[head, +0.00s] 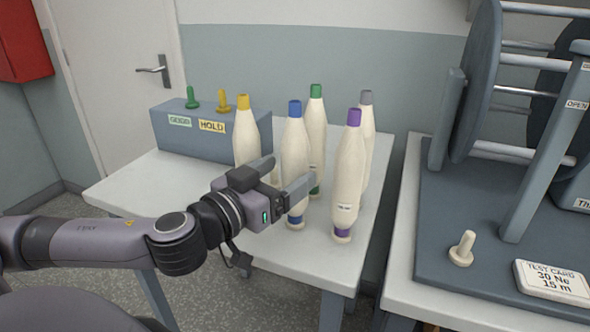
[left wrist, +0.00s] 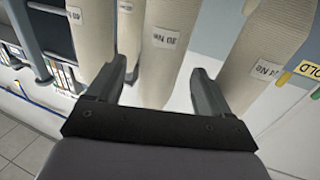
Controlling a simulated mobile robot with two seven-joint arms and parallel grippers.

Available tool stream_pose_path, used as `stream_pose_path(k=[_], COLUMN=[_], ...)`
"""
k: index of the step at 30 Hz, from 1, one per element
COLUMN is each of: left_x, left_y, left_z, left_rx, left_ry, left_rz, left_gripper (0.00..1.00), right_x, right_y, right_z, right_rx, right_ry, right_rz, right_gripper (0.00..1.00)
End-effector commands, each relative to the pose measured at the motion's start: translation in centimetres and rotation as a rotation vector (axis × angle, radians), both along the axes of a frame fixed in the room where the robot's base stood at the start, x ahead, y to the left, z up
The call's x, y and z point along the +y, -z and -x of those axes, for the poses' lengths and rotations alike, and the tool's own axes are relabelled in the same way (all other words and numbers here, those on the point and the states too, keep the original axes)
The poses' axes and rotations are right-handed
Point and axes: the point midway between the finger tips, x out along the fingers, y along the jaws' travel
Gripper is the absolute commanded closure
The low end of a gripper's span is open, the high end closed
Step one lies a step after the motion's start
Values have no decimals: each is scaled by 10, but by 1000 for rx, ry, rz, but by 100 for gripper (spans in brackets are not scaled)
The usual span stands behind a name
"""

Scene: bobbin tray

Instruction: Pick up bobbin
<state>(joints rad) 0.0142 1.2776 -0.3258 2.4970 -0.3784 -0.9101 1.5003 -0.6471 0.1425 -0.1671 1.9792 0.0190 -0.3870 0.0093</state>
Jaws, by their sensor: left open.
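Several cream bobbins with coloured tips stand upright on the small table: yellow (head: 246,135), blue (head: 294,150), green (head: 316,118), purple (head: 348,165) and grey (head: 366,130). My left gripper (head: 291,170) is open and level, at the lower half of the blue-tipped bobbin. In the left wrist view that bobbin (left wrist: 168,45) seems to stand between or just beyond the open fingers (left wrist: 160,85); contact cannot be told. Bobbins flank it closely on the left (left wrist: 92,40) and right (left wrist: 265,60). My right gripper is not in view.
A grey-blue box (head: 200,145) with GOOD and HOLD labels and green and yellow pegs stands at the table's back left. The white table (head: 150,190) is bare at front left. On the right, a reel stand (head: 480,190) carries a peg (head: 462,248) and a test card (head: 553,283).

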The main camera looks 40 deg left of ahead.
Motion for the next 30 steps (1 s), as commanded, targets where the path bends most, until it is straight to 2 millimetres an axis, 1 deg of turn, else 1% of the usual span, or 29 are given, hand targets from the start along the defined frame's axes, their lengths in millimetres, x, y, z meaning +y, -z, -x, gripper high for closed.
stream_pose_path(k=[5, 12, 18, 28, 29, 30], left_x=[0, -2, -3, -3, -3, -3], left_y=[-2, -2, -1, 1, 1, 1], left_z=[-10, -33, -49, -51, -51, -51], left_rx=[-2, -2, -1, 1, 1, 1], left_ry=[-1, 0, 0, 1, 1, 1], left_rz=[4, 3, 2, 1, 1, 1], left_gripper=[20, 20, 20, 20, 29, 42], right_x=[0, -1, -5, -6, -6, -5], right_y=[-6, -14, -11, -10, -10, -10], right_z=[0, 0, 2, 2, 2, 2], right_rx=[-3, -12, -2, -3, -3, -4], right_ry=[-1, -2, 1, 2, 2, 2], right_rz=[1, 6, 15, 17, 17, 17], right_gripper=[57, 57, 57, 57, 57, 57])
